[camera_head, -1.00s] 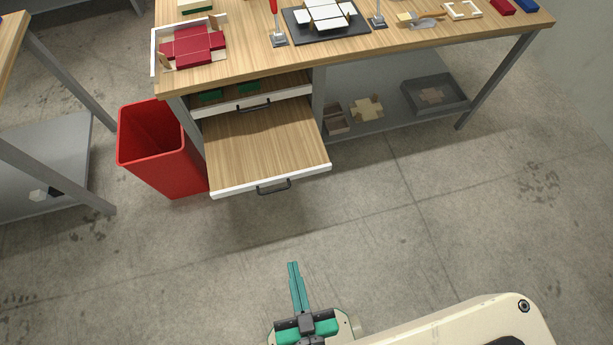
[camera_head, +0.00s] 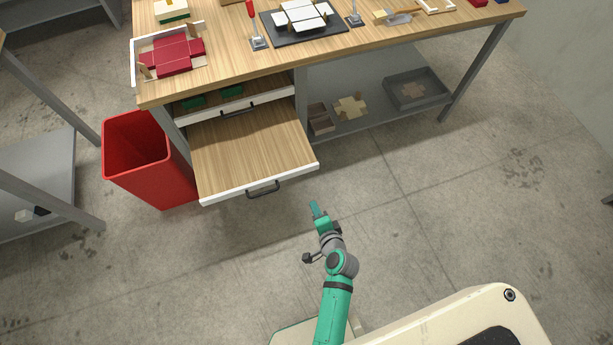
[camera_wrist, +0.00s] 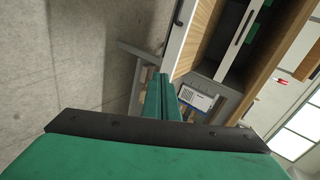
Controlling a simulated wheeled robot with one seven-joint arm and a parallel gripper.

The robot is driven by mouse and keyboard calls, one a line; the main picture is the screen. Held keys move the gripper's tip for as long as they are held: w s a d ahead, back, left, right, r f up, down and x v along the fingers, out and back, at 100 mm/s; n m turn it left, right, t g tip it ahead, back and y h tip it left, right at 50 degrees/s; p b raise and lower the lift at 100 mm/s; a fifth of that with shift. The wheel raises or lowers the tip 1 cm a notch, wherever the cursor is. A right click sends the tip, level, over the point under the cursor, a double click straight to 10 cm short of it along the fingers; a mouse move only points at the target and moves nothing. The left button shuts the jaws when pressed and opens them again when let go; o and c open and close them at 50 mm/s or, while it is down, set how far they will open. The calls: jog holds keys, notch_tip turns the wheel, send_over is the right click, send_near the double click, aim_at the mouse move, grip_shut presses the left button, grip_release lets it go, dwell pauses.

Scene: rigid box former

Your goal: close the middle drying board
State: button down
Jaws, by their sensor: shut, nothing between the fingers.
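A wooden drying board (camera_head: 245,145) with a white front edge and dark bar handle (camera_head: 263,189) is pulled far out under the workbench. It also shows in the wrist view (camera_wrist: 203,35). Just above it, another white-fronted board (camera_head: 235,104) with green pieces on it is out only a little. I cannot tell whether a further board lies below. My gripper (camera_head: 314,208) is shut and empty, in front of the pulled-out board's right front corner and apart from it. In the wrist view the shut green fingers (camera_wrist: 160,88) point towards the bench's underside.
A red bin (camera_head: 150,165) stands close to the board's left side. The workbench (camera_head: 225,70) carries a red box blank (camera_head: 172,54) and tools. A low grey shelf (camera_head: 375,112) with a tray (camera_head: 417,89) lies to the right. The floor in front is clear.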

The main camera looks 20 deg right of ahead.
jog(key=w+d+m, duration=0.1)
jog(key=w+d, duration=0.1)
send_near(302, 171)
notch_tip(302, 171, down, 3)
jog(key=w, duration=0.3)
jog(key=shift+w+d+r, duration=0.1)
jog(key=shift+w+d, duration=0.15)
jog(key=shift+w, duration=0.8)
